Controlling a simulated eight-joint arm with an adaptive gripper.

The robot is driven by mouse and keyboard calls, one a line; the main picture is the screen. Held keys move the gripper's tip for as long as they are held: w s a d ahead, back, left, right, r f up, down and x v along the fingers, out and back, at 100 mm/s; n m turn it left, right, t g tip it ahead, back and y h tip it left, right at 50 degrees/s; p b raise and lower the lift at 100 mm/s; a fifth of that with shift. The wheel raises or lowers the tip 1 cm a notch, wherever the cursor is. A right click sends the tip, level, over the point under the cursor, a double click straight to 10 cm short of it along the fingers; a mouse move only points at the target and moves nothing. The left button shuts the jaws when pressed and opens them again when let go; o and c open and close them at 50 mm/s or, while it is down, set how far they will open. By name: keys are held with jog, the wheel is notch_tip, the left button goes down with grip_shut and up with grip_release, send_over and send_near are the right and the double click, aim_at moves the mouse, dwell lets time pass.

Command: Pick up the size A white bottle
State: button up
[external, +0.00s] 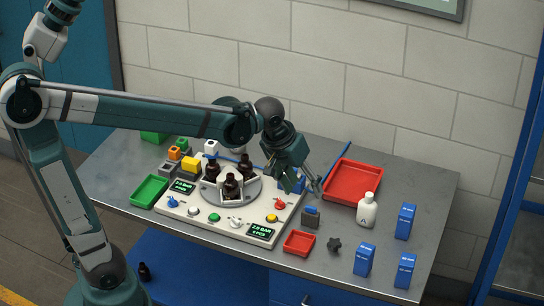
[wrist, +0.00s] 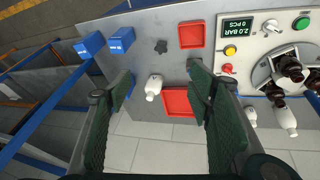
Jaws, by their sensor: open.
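The white bottle marked A (external: 367,212) stands upright on the grey table, in front of the large red tray's right end. In the wrist view the white bottle (wrist: 153,88) shows between my two fingers, farther off, with clear space on both sides. My gripper (external: 300,180) is open and empty. It hangs above the table to the left of the bottle in the external view, near the right end of the white control panel. The fingers (wrist: 160,90) are spread wide in the wrist view and touch nothing that I can see.
The large red tray (external: 353,182) lies behind the bottle. Several blue boxes (external: 405,221) stand to its right and front. A dark star knob (external: 334,244) and a small red tray (external: 299,244) lie in front. The control panel (external: 181,208) carries a turntable with brown bottles (external: 232,185).

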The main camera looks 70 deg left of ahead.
jog(key=w+a+f+n+g+p, duration=0.1)
jog(key=w+a+n+p, duration=0.1)
jog(key=w, duration=0.7)
jog(key=n+g+p, duration=0.2)
jog(key=n+p, duration=0.1)
jog(key=n, duration=0.2)
send_near(370, 194)
jog(key=s+d, duration=0.2)
jog(key=s, duration=0.3)
jog(key=w+f+n, duration=0.1)
jog(key=w+f, duration=0.1)
jog(key=w+a+f+n+p, duration=0.1)
jog(key=f, duration=0.2)
jog(key=w+a+f+g, duration=0.1)
jog(key=w+f, duration=0.1)
jog(key=shift+w+f+n+p, duration=0.2)
jog(key=shift+w+n+p, duration=0.1)
jog(key=shift+n+p, duration=0.1)
jog(key=shift+w+a+f, duration=0.1)
jog(key=shift+w+f, duration=0.1)
jog(key=shift+f, duration=0.25)
jog(key=shift+f, duration=1.3)
